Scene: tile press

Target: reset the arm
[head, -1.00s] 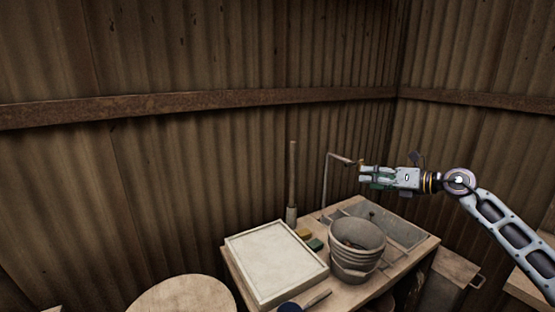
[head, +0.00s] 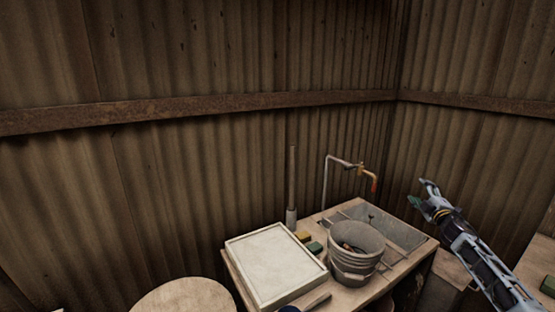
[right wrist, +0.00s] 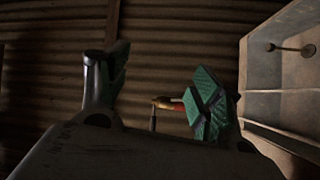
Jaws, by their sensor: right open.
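My right gripper (head: 422,194) is at the right of the head view, to the right of the sink and in front of the corrugated wall. Its fingers are apart with nothing between them. In the right wrist view the two green-padded fingers (right wrist: 155,90) stand wide apart. A tap (head: 362,168) with a red end stands over the sink, left of the gripper and clear of it. The tap also shows small between the fingers in the right wrist view (right wrist: 168,104). My left gripper is not in view.
A sink (head: 398,232) is set in the wooden bench, with a stack of buckets (head: 354,262) at its front. A white tray (head: 275,268), two small sponges and an upright wooden handle (head: 292,175) are further left. A round wooden top (head: 183,296) is at the bottom.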

